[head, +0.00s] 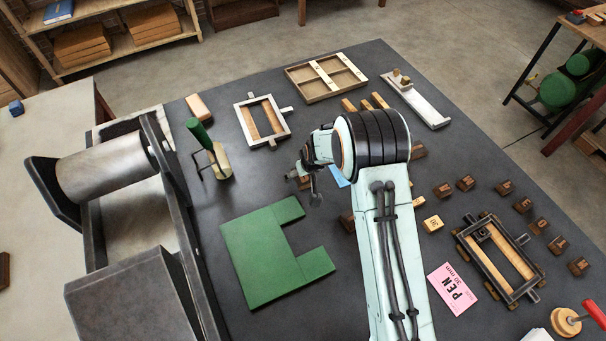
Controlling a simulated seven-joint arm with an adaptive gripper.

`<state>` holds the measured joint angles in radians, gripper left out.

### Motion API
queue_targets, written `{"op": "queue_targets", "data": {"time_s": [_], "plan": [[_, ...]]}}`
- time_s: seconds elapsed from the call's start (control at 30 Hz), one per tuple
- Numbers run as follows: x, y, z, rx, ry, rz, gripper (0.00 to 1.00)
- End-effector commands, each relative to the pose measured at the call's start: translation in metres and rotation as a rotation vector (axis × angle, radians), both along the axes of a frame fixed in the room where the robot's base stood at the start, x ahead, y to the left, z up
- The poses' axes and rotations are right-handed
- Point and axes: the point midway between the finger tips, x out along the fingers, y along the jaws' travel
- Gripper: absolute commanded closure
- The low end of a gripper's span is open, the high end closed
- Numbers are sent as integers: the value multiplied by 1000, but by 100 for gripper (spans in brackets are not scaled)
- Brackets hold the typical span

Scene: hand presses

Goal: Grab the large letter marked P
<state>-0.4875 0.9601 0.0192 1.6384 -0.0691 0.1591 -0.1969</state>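Several small dark brown letter blocks lie on the dark bench top; a scattered group is at the right, with one block (466,183) near its upper left. The faces are too small to read, so I cannot tell which is the P. Larger brown blocks show close to my arm: one block (418,151) right of the wrist, one block (347,222) left of the forearm, and a partly hidden brown block (303,183) by my gripper. My gripper (311,186) points down over the middle of the bench, beside that block. Its fingers are small and partly hidden; their opening is unclear.
A pink card (453,288) reads PEN 30 mm, beside a dark metal frame (517,270). A green plate (256,254) lies left of my arm. A roller press (110,170) stands at the left. A wooden tray (325,91) and another frame (263,141) lie behind.

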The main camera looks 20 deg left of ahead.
Motion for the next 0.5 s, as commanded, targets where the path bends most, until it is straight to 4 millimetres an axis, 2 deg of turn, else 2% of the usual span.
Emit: {"op": "queue_targets", "data": {"time_s": [0.1,0.33,0.37,0.5], "plan": [[2,2,-7,0,0,0,21],[3,2,-7,0,-1,-1,21],[3,2,-7,1,-1,-1,27],[3,2,-7,1,-1,-1,71]]}}
